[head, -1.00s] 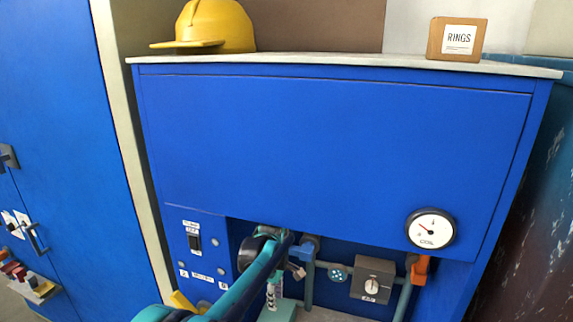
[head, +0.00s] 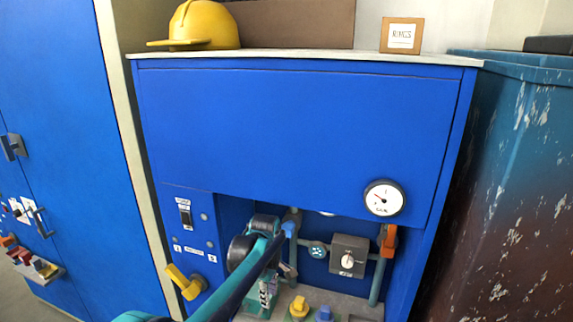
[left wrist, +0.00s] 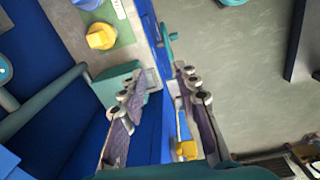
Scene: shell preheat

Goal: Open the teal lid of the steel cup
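I cannot make out the steel cup or its teal lid for certain in either view. A rounded teal piece (left wrist: 234,2) is cut off at the top edge of the left wrist view; I cannot tell what it is. My left gripper (left wrist: 160,74) is open, its two fingers apart with nothing between them. It is beside a teal-green box (left wrist: 118,84) and the blue panel edge. In the head view, my left arm reaches up from the bottom to the blue cabinet's lower opening, where the gripper is partly hidden. My right gripper is not in view.
The blue cabinet (head: 290,125) has a gauge (head: 384,198), a grey dial box (head: 348,256), an orange valve handle (head: 389,240) and a yellow lever (head: 185,282). A yellow knob (head: 299,308) and blue knob (head: 324,315) stand below. A rusty teal container (head: 510,200) is at right.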

